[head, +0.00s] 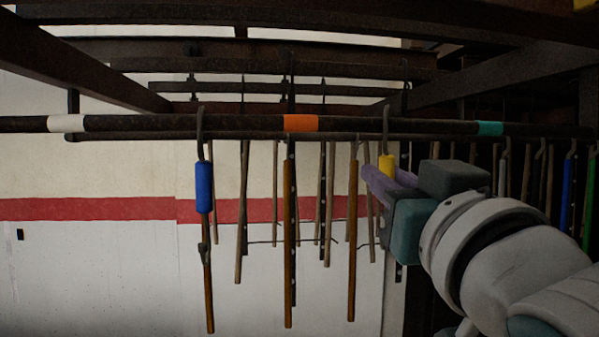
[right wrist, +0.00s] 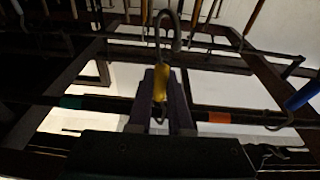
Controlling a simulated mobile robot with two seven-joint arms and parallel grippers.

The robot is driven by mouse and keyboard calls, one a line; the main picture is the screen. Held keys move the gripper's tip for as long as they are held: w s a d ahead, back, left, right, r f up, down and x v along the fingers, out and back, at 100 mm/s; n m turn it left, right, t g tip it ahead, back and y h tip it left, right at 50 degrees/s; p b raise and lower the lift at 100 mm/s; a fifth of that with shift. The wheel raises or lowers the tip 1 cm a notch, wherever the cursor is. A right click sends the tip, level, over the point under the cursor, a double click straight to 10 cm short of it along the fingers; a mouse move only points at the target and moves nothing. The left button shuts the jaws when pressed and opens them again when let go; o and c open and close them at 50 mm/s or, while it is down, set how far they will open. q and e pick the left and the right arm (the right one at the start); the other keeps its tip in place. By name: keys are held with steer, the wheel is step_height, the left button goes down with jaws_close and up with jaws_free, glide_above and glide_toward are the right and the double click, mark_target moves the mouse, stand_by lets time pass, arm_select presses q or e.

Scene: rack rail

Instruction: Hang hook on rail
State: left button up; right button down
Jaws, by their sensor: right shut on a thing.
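The rail (head: 350,126) is a dark horizontal bar with white, orange and teal bands. It also shows in the right wrist view (right wrist: 104,104). My right gripper (head: 378,180) is shut on the yellow-handled hook (head: 387,164), just below the rail between the orange and teal bands. In the right wrist view, the yellow handle (right wrist: 160,83) sits between the purple fingers (right wrist: 164,100). The hook's upper metal end reaches rail height in the head view; I cannot tell whether it is over the bar or in front of it. My left gripper is not in view.
A blue-handled hook (head: 203,188) hangs from the rail between the white and orange bands, with a wooden rod below. Several wooden rods (head: 289,240) hang behind. Dark beams (head: 80,65) frame the rack above. The rail between orange band and yellow hook looks clear.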

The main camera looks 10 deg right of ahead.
steer(key=shift+f, duration=0.15)
stand_by(0.4)
steer(key=c, duration=0.8)
jaws_free()
steer(key=shift+o, duration=0.2)
steer(key=b+v, duration=0.2)
steer(key=v, duration=0.8)
steer(key=shift+b, duration=0.4)
steer(key=shift+w, duration=0.1)
